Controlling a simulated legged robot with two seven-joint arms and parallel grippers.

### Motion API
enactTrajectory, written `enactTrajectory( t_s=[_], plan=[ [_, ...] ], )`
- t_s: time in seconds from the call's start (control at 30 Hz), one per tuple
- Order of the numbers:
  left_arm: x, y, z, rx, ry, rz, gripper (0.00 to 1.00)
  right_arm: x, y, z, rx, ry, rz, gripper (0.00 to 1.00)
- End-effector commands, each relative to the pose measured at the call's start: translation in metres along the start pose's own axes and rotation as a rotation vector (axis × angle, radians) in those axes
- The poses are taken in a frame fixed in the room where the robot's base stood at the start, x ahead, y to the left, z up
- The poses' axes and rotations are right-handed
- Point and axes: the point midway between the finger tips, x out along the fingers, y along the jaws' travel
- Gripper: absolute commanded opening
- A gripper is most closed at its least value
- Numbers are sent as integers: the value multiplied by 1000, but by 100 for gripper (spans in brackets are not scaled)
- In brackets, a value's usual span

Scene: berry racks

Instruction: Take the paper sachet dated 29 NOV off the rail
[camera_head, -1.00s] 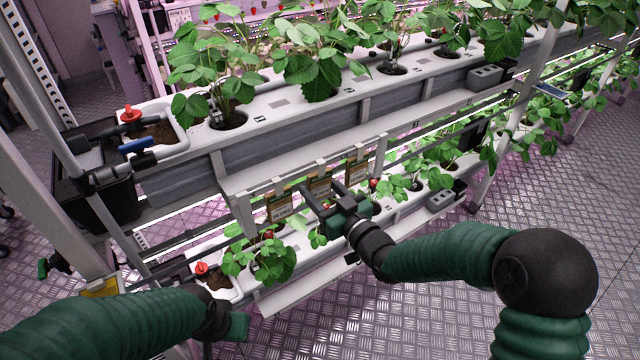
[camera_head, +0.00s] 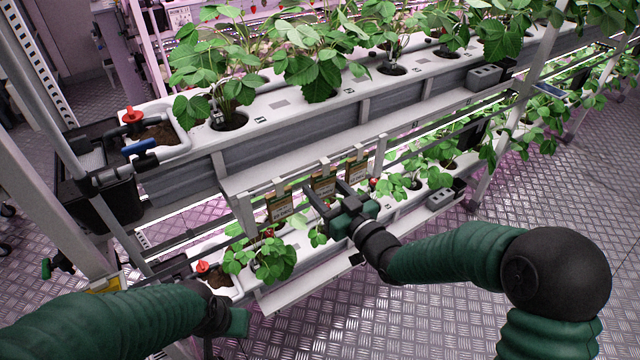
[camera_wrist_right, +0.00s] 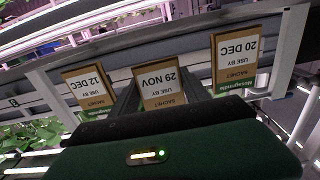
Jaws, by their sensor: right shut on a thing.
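Three paper sachets with brown borders and white labels hang in a row at the rail (camera_head: 300,172) under the upper trough. The wrist view shows them upside down. There the 29 NOV sachet (camera_wrist_right: 160,87) is in the middle, between 12 DEC (camera_wrist_right: 90,88) and 20 DEC (camera_wrist_right: 235,57). In the head view the middle sachet (camera_head: 323,187) is level with its neighbours, at the rail. My right gripper (camera_head: 325,203) is shut on the 29 NOV sachet, with dark fingers beside it. My left gripper (camera_head: 236,322) is low at the left, apart from the sachets; its fingers do not show clearly.
Strawberry plants fill the upper trough (camera_head: 275,112) and the lower one (camera_head: 285,288). A grey post (camera_head: 520,100) stands right of the sachets. Leaves hang close to the right gripper. The metal floor (camera_head: 420,310) in front is clear.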

Motion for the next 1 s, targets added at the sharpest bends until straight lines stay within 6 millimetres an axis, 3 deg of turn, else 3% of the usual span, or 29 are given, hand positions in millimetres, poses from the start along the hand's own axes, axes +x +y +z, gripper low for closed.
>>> enactTrajectory(
  t_s=[1.0],
  plan=[
    [-5,0,-1,0,0,0,36,-72,0,0,1,-1,1,31]
  ],
)
